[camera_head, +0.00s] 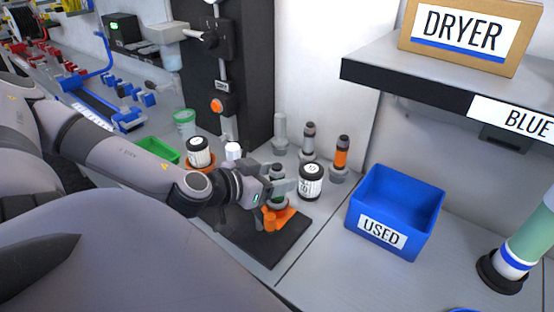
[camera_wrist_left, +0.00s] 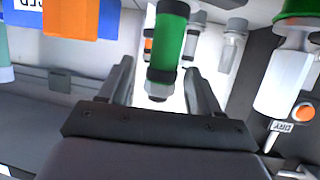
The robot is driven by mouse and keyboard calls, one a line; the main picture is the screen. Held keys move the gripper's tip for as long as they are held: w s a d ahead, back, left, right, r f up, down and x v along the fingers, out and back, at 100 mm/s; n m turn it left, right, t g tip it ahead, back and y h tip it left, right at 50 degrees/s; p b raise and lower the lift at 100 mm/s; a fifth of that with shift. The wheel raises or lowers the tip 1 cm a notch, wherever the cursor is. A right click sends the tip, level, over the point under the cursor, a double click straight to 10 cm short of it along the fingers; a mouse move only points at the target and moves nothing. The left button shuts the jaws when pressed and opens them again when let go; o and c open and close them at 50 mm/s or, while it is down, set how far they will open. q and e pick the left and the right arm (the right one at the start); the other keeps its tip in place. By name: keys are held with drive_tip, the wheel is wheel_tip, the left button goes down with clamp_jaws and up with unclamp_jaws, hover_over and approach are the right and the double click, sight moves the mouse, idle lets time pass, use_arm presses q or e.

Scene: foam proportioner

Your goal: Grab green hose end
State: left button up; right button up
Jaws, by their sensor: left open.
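The green hose end (camera_wrist_left: 168,45) is a short green cylinder with a dark middle band and a grey tip. In the left wrist view it sits between the two open fingers of my left gripper (camera_wrist_left: 160,88). I cannot tell whether either finger touches it. In the head view my left gripper (camera_head: 282,187) is over an orange holder (camera_head: 275,217) on a black mat (camera_head: 262,245), and it hides most of the hose end there. My right gripper is not in view.
A black-and-white jar (camera_head: 311,181) stands close to the right of my left gripper. Grey and orange-banded fittings (camera_head: 341,158) stand behind it. A blue USED bin (camera_head: 394,212) is to the right. A shelf with a DRYER box (camera_head: 470,35) overhangs the back right.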

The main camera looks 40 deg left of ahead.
use_arm(q)
drive_tip(key=shift+w+a+f+b, duration=0.2)
drive_tip(key=shift+w+f+b, duration=0.35)
drive_tip(key=shift+w+b, duration=0.35)
drive_tip(key=shift+w+d+f+b, duration=0.1)
drive_tip(key=shift+w+f+b, duration=0.05)
drive_tip(key=shift+w+b, duration=0.3)
drive_tip(key=shift+w+d, duration=0.15)
drive_tip(key=shift+w, duration=0.05)
clamp_jaws()
